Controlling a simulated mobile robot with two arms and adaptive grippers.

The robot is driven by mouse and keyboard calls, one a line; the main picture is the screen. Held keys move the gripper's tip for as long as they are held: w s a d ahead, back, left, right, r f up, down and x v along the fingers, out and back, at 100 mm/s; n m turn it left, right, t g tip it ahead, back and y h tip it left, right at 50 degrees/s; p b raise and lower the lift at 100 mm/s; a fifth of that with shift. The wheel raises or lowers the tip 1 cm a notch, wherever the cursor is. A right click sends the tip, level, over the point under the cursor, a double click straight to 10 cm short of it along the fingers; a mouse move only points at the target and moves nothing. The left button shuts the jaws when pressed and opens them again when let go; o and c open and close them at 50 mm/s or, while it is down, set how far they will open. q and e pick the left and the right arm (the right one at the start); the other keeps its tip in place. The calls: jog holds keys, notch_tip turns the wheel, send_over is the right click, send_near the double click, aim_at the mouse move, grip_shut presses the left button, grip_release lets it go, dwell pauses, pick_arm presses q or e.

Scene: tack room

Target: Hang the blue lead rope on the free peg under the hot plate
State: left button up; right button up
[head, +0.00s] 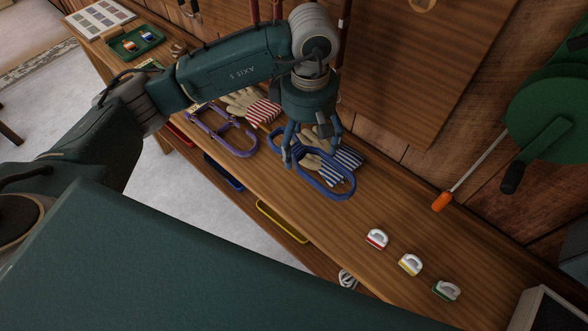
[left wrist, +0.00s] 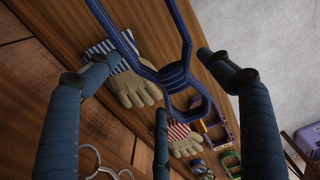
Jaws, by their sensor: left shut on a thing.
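The blue lead rope (head: 342,190) is a long loop with a wrapped middle, at the centre of the wooden bench in the head view. Its wrapped part lies between my left fingers in the left wrist view (left wrist: 176,76). My left gripper (head: 312,152) points down and is shut on the rope. I cannot tell whether the rope is clear of the bench. I cannot make out the hot plate or the free peg. My right gripper is not in view.
An orange-tipped rod (head: 441,201) juts over the bench.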

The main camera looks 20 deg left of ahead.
pick_arm(q)
jog(key=p, duration=0.2)
send_over(304, 185)
notch_tip(304, 185, down, 10)
jog(key=shift+s+r, duration=0.1)
jog(key=shift+f, duration=0.6)
notch_tip(304, 185, down, 3)
jog(key=shift+f, duration=0.3)
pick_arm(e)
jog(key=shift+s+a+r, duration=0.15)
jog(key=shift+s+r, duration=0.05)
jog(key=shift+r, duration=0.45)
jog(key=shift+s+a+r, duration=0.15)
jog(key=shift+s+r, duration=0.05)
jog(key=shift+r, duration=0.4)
pick_arm(q)
jog(key=shift+f, duration=0.1)
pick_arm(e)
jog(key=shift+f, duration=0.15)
pick_arm(q)
jog(key=o, duration=1.5)
